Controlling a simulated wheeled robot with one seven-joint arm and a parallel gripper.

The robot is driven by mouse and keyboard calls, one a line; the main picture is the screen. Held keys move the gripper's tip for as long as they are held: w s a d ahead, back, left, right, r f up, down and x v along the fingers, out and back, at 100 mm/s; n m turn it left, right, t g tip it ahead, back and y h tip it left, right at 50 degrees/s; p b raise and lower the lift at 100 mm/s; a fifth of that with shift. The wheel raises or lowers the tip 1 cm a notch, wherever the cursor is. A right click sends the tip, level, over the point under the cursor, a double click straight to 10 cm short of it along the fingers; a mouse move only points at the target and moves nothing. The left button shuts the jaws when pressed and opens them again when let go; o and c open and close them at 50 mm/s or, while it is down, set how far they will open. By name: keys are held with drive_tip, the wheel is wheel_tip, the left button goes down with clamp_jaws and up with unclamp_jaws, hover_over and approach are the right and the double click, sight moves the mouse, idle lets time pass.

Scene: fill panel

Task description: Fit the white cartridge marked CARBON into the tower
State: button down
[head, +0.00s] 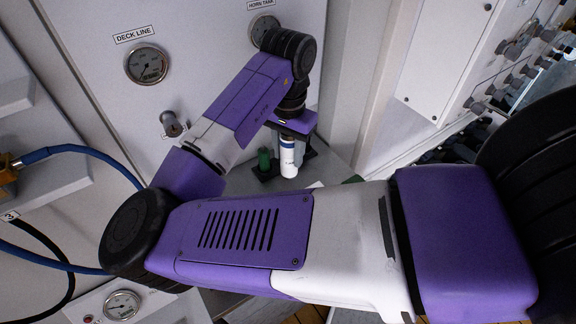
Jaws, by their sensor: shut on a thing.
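A white cartridge (288,166) with a blue band stands roughly upright below the end of my arm, near the back panel. Its marking is too small to read. My gripper (289,136) is above it and shut on its upper end. The fingertips are mostly hidden by my wrist. I cannot tell whether the cartridge's lower end touches the grey shelf (238,184). No tower can be made out for certain; my arm covers much of the middle of the view.
A green cylinder (264,160) stands in a black holder just left of the cartridge. The panel behind carries a DECK LINE gauge (147,64) and a knob (172,124). A blue hose (85,149) is at left. Valves (512,72) line the right wall.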

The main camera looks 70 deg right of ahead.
sight(288, 168)
drive_tip(key=shift+f, duration=2.6)
drive_tip(key=shift+f, duration=0.25)
drive_tip(key=c, duration=0.9)
unclamp_jaws()
drive_tip(key=shift+o, duration=0.2)
drive_tip(key=shift+r, duration=0.1)
